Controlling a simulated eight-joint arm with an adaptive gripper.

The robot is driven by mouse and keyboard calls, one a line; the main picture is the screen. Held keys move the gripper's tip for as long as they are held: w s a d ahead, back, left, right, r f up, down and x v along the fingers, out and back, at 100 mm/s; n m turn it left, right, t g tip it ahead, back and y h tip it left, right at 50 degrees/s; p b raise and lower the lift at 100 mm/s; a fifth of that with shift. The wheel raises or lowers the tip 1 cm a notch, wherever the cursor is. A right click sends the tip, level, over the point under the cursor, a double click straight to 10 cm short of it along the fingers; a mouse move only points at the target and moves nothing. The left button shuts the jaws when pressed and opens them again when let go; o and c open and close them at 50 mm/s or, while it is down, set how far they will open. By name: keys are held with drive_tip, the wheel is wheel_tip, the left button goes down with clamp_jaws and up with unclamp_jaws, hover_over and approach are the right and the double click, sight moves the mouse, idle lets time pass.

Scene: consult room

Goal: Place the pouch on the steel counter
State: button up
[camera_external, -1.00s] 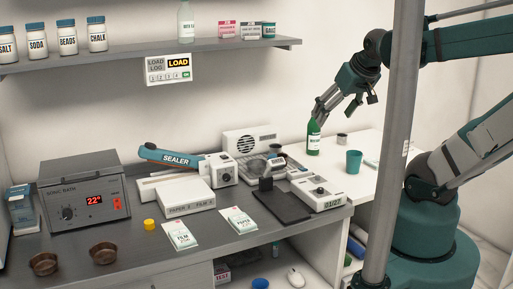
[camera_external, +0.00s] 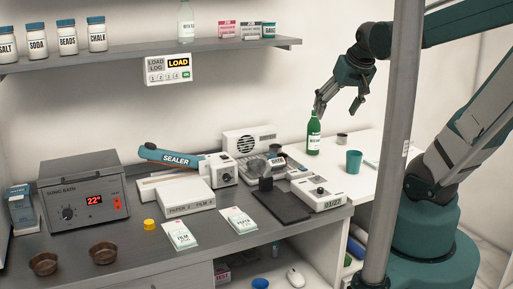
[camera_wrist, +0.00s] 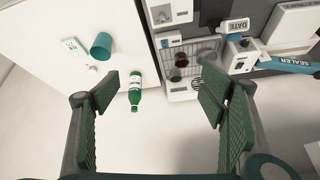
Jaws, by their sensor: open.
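My gripper (camera_external: 339,105) is open and empty, above and near the green bottle at the right end of the counter. In the wrist view its fingers (camera_wrist: 163,95) are spread wide. A flat white packet with a small label (camera_wrist: 75,47), which may be the pouch, lies on the white table (camera_wrist: 35,75) by the teal cup; only a sliver of it (camera_external: 371,164) shows in the external view. The grey steel counter (camera_external: 130,228) is to the left of the white table.
The green bottle (camera_external: 314,135) stands upright on the white table near the teal cup (camera_external: 353,162). The counter holds a sonic bath (camera_external: 84,192), a sealer (camera_external: 172,159) and a metal-grid tray. A grey post (camera_external: 391,150) stands in front of my arm.

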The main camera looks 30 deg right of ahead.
drive_tip(key=w+d+f+m+g, duration=0.2)
drive_tip(key=w+d+m, duration=0.2)
drive_tip(key=w+d, duration=0.25)
drive_tip(key=m+g, duration=0.4)
drive_tip(key=m, duration=0.7)
hover_over(375, 161)
drive_tip(key=shift+y, duration=0.3)
wheel_tip(375, 161, down, 20)
drive_tip(key=shift+a+f, duration=0.1)
drive_tip(key=shift+f, duration=0.05)
drive_tip(key=shift+f, duration=1.3)
drive_tip(key=shift+f, duration=2.6)
